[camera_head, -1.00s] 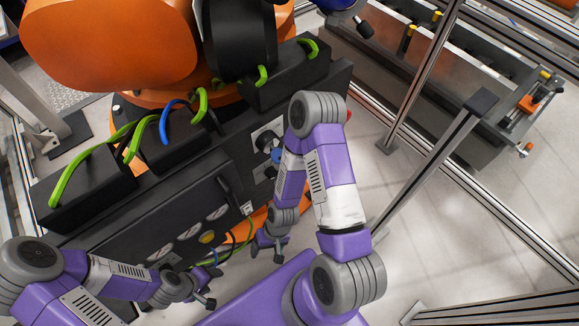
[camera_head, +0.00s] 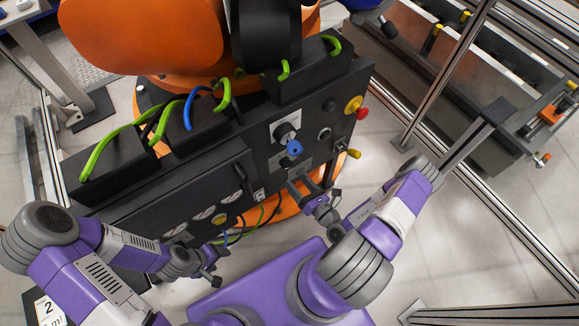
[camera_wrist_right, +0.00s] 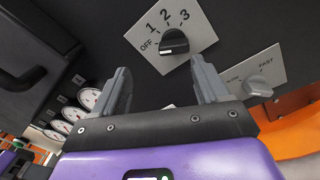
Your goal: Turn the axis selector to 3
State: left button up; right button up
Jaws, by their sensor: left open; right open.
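The axis selector (camera_wrist_right: 174,42) is a black knob on a pale square plate marked OFF, 1, 2 and 3, near the top of the right wrist view. Its ridge looks closest to the OFF side, not at 3. My right gripper (camera_wrist_right: 160,88) is open and empty. Its two fingers point at the panel, below and to either side of the knob, apart from it. My left gripper (camera_head: 214,274) is open and empty, low on the left.
A FAST/SLOW knob (camera_wrist_right: 258,86) sits to the right of the selector. In the head view a blue knob (camera_head: 294,148), a red and yellow button (camera_head: 358,109) and a door handle (camera_head: 240,178) are on the black cabinet. Green and blue cables run over it.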

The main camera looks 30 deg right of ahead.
aim_at(290, 166)
jog(key=shift+m+h, duration=0.5)
jog(key=shift+h, duration=0.3)
jog(key=w, duration=0.5)
jog(key=w+d+b, duration=0.1)
jog(key=w, duration=0.1)
jog(key=shift+w+f, duration=0.2)
jog(key=shift+f, duration=0.1)
jog(key=c, duration=1.1)
jog(key=shift+o, duration=0.2)
